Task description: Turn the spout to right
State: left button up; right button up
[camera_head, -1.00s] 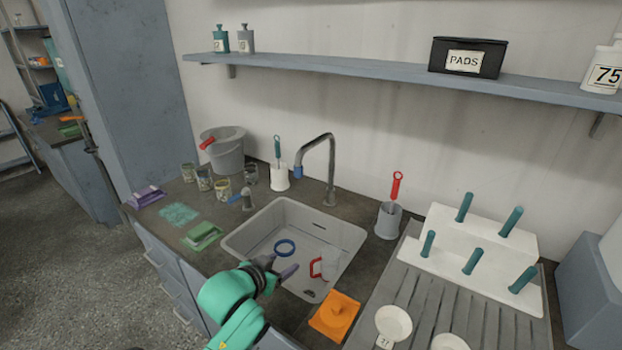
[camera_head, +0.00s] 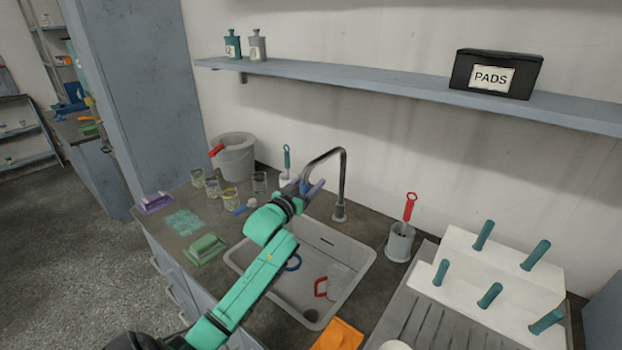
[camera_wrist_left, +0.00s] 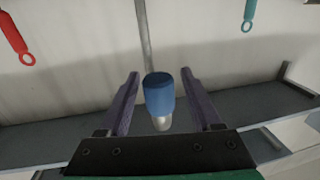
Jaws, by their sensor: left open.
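The spout (camera_head: 343,168) is a dark curved metal pipe rising behind the sink and arching to the left, its blue tip end partly hidden by my gripper. My left gripper (camera_head: 308,188) is raised over the back left of the sink, at the spout's outlet end. In the left wrist view the blue tip (camera_wrist_left: 159,94) lies between the two purple fingers, with a gap on each side. The left gripper (camera_wrist_left: 157,100) is open and holds nothing. My right gripper does not show.
The sink (camera_head: 350,262) holds a blue ring and a red-handled item. Glass jars (camera_head: 230,198), a grey bucket (camera_head: 234,160) and a green pad (camera_head: 206,249) stand left. A grey holder with a red-handled brush (camera_head: 400,242) and a white peg rack (camera_head: 470,262) stand right. A shelf (camera_head: 400,92) runs above.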

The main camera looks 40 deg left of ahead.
pick_arm(q)
jog(key=shift+w+r, duration=0.1)
jog(key=shift+w, duration=0.25)
grip_shut()
dwell(1.2)
